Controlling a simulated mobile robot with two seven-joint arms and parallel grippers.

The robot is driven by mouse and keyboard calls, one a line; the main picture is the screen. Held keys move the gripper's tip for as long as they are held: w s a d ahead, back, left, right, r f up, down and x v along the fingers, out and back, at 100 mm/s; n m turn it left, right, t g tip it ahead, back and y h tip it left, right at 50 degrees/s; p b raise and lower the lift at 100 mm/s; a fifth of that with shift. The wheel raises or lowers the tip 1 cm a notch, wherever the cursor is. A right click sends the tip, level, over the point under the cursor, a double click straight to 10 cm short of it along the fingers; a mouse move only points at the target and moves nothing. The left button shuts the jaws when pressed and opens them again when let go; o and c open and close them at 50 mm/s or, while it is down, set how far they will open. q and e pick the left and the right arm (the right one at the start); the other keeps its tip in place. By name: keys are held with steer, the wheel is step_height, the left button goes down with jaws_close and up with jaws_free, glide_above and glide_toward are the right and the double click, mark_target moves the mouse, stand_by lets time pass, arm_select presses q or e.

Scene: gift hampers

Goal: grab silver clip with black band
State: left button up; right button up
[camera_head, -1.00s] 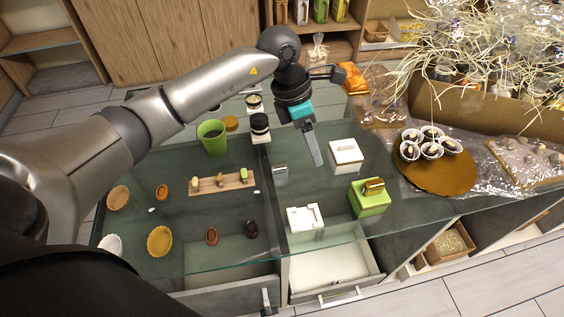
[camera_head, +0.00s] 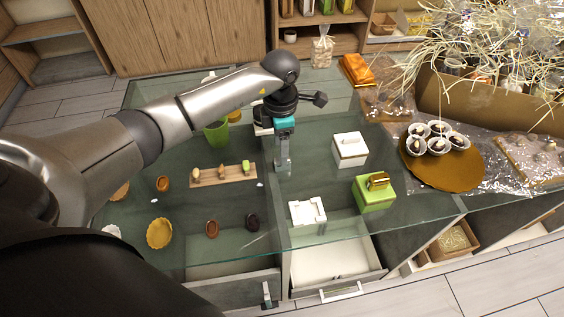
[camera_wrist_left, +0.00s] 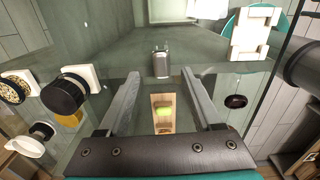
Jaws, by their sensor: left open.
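A small silver clip (camera_wrist_left: 161,62) stands on the glass counter in the left wrist view, just beyond the fingertips and between their lines. I cannot make out its black band clearly. In the head view the clip is hidden behind my left gripper (camera_head: 282,160). My left gripper points down over the middle of the counter. In the left wrist view its two fingers (camera_wrist_left: 160,78) are spread apart with nothing held between them. My right gripper is not in view.
A wooden board with small pieces (camera_head: 222,174) lies left of the gripper. A white box (camera_head: 350,150), a green box (camera_head: 373,193) and a white tray (camera_head: 307,212) are to the right. Black-and-white round items (camera_wrist_left: 66,95) stand close on the left in the wrist view.

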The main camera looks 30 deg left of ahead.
mark_target(278, 167)
arm_select(q)
steer(key=f, duration=0.5)
steer(key=shift+d+b, duration=0.2)
steer(key=shift+b, duration=0.2)
steer(key=shift+c, duration=0.3)
jaws_close()
